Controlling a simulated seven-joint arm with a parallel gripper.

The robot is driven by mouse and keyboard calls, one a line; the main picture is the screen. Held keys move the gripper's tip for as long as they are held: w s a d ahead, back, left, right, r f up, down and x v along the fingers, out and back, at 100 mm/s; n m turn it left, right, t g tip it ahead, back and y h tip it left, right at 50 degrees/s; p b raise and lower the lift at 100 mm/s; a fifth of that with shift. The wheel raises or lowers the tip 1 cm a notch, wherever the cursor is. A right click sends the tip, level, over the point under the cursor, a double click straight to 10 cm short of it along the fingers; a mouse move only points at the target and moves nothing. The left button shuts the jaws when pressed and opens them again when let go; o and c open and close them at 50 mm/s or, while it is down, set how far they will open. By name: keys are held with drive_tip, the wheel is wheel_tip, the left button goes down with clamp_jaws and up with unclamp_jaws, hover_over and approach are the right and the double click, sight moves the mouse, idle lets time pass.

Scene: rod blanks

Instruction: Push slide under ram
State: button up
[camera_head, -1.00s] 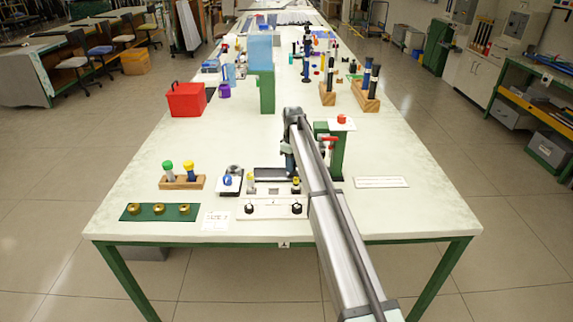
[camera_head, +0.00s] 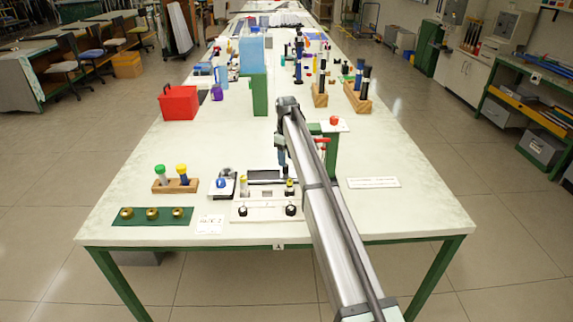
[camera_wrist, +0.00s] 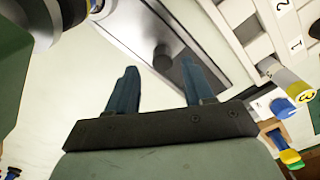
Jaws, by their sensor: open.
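A dark, flat metal plate in a pale frame (camera_head: 264,175), which looks like the slide's bed, lies in front of my gripper; in the wrist view the dark plate (camera_wrist: 170,48) is beyond the fingertips. I cannot tell the slide apart from it for sure. A green press stand (camera_head: 331,158) with a red-topped knob is just right of my gripper; its ram is largely hidden by my arm in the head view. A silver cylinder (camera_wrist: 38,22) shows at the wrist view's upper left. My gripper (camera_head: 281,153) is above the table, its two blue fingers (camera_wrist: 157,88) apart and nothing between them.
A pale panel with two black knobs (camera_head: 267,211) lies in front. A numbered rail with a yellow-labelled cylinder (camera_wrist: 290,82) is right in the wrist view. A wooden block with green and yellow pegs (camera_head: 175,186) stands left.

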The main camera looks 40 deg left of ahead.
wheel_tip(320, 180, up, 10)
drive_tip(key=shift+f, duration=0.25)
drive_tip(key=shift+d, duration=0.1)
idle(0.5)
